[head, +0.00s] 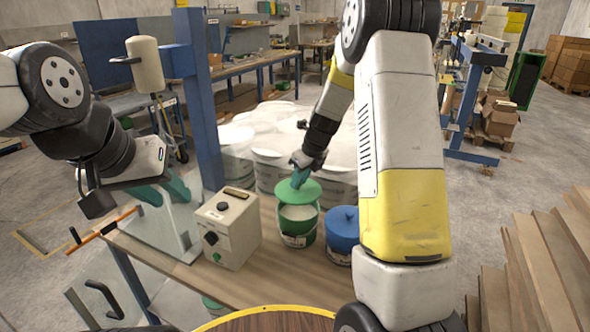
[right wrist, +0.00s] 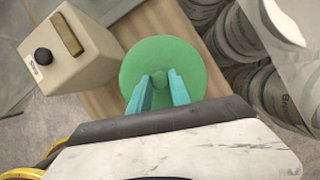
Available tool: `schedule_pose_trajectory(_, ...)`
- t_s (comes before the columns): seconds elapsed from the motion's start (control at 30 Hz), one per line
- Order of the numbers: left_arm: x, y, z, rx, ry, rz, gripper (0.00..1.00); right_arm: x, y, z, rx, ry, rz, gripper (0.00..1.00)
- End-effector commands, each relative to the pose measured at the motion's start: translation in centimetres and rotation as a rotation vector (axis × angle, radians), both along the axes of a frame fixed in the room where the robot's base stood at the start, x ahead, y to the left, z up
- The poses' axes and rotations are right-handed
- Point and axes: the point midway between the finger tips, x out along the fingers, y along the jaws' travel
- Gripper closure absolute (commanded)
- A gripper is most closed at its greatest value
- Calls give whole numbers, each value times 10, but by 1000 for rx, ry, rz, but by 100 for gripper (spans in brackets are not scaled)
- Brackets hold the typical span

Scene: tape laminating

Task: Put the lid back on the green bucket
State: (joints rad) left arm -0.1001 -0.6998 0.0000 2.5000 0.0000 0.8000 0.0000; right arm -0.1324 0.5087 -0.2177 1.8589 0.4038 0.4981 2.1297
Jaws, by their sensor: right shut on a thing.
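The green bucket (head: 298,236) stands on the wooden bench in the head view, with pale contents showing below its rim. The round green lid (head: 299,195) is held above the bucket, tilted and apart from it as far as I can see. My right gripper (head: 300,175) is shut on the lid's knob from above. In the right wrist view, the teal fingertips (right wrist: 160,88) are on either side of the knob in the middle of the lid (right wrist: 190,62); the bucket is hidden beneath it. My left gripper (head: 165,192) is at the left, empty, its teal fingers apart.
A blue bucket (head: 342,232) with a blue lid stands right of the green one. A beige control box (head: 228,228) stands to the left, with a blue post (head: 203,120) behind it. White rolls (head: 262,140) fill the space behind the bench (head: 275,278).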

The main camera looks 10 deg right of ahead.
Motion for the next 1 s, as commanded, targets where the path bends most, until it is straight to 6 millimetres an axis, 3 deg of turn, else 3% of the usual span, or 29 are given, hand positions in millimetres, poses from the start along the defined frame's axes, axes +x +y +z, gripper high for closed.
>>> schedule_pose_trajectory(0.17,0,0,0,0,0,0,64,2,-1,-3,1,2,-37,100)
schedule_pose_trajectory(0.7,0,0,0,0,0,0,64,1,-1,-51,2,4,-34,100)
schedule_pose_trajectory(1.0,0,0,0,0,0,0,64,1,0,-62,1,2,-33,100)
